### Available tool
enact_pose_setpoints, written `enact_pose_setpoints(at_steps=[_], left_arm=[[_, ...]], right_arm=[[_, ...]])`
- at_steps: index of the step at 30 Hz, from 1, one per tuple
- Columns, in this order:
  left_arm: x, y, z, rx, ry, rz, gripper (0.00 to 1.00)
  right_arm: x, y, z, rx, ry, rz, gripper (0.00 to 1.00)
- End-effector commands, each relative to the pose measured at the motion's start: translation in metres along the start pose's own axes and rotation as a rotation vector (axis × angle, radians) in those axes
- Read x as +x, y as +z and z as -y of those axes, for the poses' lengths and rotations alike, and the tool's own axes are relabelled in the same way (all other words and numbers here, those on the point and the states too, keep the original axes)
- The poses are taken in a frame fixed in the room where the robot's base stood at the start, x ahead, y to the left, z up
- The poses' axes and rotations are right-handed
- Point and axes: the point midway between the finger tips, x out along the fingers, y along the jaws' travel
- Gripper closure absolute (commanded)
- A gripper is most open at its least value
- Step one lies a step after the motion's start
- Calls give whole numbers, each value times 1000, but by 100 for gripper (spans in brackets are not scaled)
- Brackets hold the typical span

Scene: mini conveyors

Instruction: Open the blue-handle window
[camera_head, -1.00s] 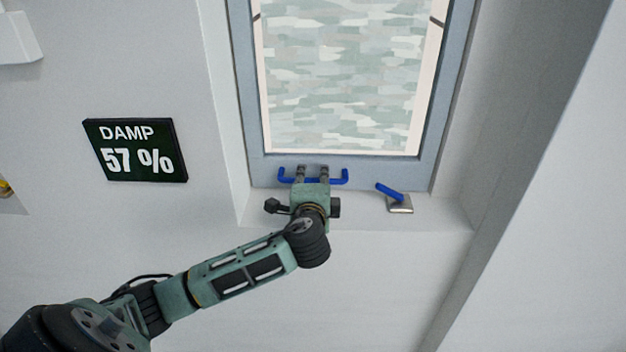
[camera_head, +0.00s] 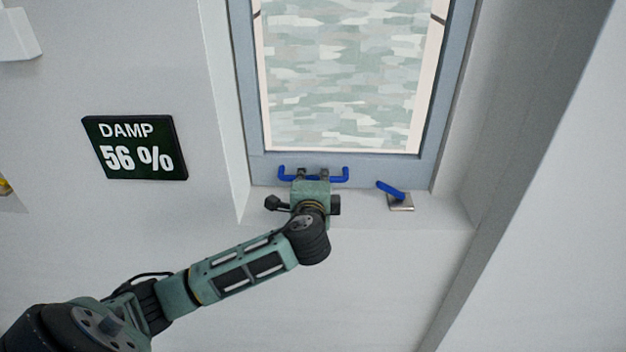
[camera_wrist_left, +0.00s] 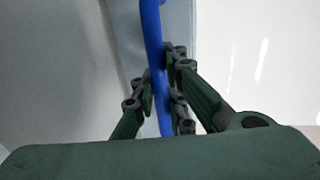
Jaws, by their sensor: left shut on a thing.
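The window (camera_head: 263,110) has a grey-blue frame with a blue bar handle (camera_head: 341,175) along its bottom edge. My left gripper (camera_head: 312,175) is at the middle of this handle and shut on it. In the left wrist view the blue handle (camera_wrist_left: 152,40) runs between the fingers (camera_wrist_left: 164,95), which press on it from both sides. A small blue lever (camera_head: 390,191) on a metal plate (camera_head: 400,204) sits on the sill to the right of the handle, apart from the gripper. My right gripper is not in view.
A dark sign (camera_head: 135,148) reading "DAMP 56 %" hangs on the wall left of the window. The white sill (camera_head: 440,213) and the recess walls border the window. A white box (camera_head: 18,36) is at the upper left.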

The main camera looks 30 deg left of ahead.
Motion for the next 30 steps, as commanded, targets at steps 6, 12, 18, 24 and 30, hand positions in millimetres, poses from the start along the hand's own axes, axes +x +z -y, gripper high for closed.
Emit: enact_pose_setpoints(at_steps=[6,12,18,24,30], left_arm=[[31,-2,-4,-5,-71,-1,100],[61,-2,2,-6,-142,-2,100],[104,-1,15,0,-194,1,100],[140,-1,29,1,-195,1,100],[154,-1,35,-1,-192,-3,100]], right_arm=[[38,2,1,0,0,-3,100],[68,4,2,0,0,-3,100],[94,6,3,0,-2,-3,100],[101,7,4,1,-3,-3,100],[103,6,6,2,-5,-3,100]])
